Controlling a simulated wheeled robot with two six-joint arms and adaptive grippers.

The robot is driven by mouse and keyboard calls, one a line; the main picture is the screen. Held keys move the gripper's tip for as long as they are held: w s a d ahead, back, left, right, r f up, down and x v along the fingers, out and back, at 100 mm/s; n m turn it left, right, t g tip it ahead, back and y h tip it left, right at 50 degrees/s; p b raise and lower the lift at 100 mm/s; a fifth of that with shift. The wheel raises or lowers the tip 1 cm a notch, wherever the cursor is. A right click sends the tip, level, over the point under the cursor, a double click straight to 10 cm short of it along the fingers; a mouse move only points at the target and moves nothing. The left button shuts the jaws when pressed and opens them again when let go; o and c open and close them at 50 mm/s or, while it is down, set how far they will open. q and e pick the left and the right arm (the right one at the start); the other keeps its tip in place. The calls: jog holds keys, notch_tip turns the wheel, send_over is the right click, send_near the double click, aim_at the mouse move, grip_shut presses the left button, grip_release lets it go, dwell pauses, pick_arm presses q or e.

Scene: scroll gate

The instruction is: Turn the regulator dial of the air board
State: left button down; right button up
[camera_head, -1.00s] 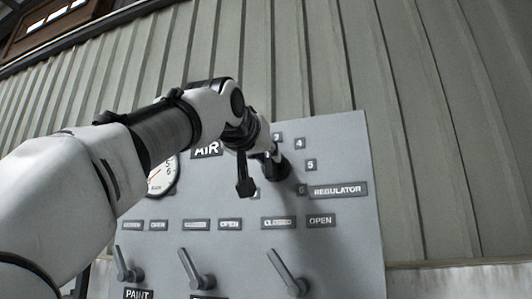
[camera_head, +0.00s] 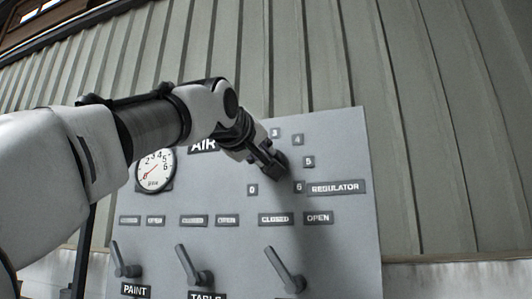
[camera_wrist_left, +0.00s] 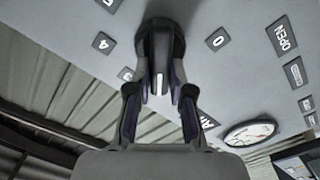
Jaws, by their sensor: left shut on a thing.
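The grey air board (camera_head: 345,240) stands in front of me. Its regulator dial (camera_head: 281,163) is a dark round knob at the upper right, mostly hidden by my left gripper (camera_head: 266,158). In the left wrist view the dial (camera_wrist_left: 160,38) has a raised grip bar with a white mark. The two fingers of my left gripper (camera_wrist_left: 160,92) are shut around that bar. The mark points toward the gripper's palm, on the side between the 3 (camera_wrist_left: 125,74) and 0 (camera_wrist_left: 217,40) labels. Labels between these are hidden. My right gripper is not in view.
A round pressure gauge (camera_head: 155,169) with a red needle sits left of the dial. Several grey levers, one of them below the dial (camera_head: 285,270), stick out along the lower board. A corrugated wall (camera_head: 440,130) stands behind.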

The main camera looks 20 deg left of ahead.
pick_arm(q)
jog(key=shift+n, duration=0.4)
